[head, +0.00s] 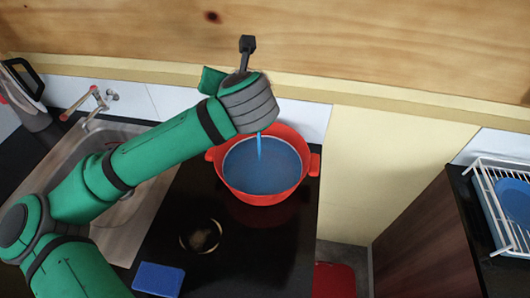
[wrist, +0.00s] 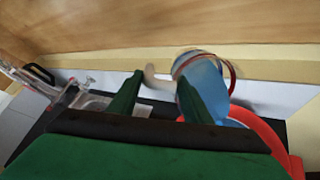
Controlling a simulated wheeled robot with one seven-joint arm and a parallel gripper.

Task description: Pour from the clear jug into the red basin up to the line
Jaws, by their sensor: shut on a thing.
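The red basin (head: 234,188) stands on the black counter and holds blue liquid (head: 262,168). A thin blue stream (head: 259,147) falls into it from beneath my wrist. The basin's red rim also shows at the lower right of the wrist view (wrist: 284,150). The clear jug (wrist: 207,75), with blue liquid in it, is tilted above the basin in the wrist view. My gripper (wrist: 160,84) is shut on the jug's pale handle (wrist: 155,78). In the head view my wrist hides the jug and fingers. I cannot make out the line in the basin.
A steel sink with a tap (head: 92,106) lies to the left, and a grey container with a black handle (head: 27,92) behind it. A blue block (head: 158,279) lies at the counter's front. A white dish rack (head: 488,205) stands at right, across a gap.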

